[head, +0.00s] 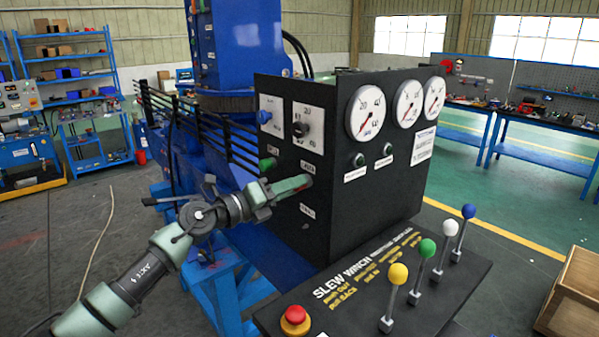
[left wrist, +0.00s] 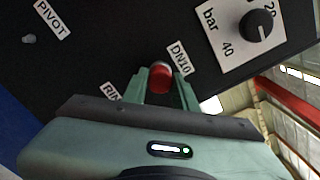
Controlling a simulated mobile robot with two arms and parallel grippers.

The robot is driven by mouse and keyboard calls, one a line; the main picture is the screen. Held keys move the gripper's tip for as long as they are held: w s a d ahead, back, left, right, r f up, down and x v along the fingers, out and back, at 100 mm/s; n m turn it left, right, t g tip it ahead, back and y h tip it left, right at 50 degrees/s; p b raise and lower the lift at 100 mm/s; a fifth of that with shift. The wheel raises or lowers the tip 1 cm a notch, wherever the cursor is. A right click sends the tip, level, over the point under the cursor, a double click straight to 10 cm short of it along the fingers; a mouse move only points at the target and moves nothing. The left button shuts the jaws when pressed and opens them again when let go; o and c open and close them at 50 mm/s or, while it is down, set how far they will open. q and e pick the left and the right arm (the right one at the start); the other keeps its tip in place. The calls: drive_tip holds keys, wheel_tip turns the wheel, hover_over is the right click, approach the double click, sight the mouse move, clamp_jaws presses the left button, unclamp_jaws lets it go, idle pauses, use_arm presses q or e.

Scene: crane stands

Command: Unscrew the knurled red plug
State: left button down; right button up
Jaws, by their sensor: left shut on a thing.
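The knurled red plug (left wrist: 160,77) sits on the black panel face beside the DN10 label in the left wrist view. My left gripper (head: 304,182) reaches the side face of the black control box (head: 352,205) in the head view and hides the plug there. In the left wrist view, the fingers of my left gripper (left wrist: 161,88) are on both sides of the plug and shut on it. The plug's base at the panel is partly hidden. My right gripper is in neither view.
A green fitting (head: 267,163) and a black knob (head: 302,127) are on the same face. A sloped lever panel (head: 345,292) with a red button (head: 295,320) and several ball-topped levers stands in front. A wooden crate (head: 574,290) is at lower right.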

use_arm(q)
drive_tip(key=shift+f+n, duration=0.15)
drive_tip(key=shift+n, duration=0.15)
drive_tip(key=n, duration=0.5)
drive_tip(key=n, duration=0.5)
idle(0.4)
drive_tip(key=n, duration=0.5)
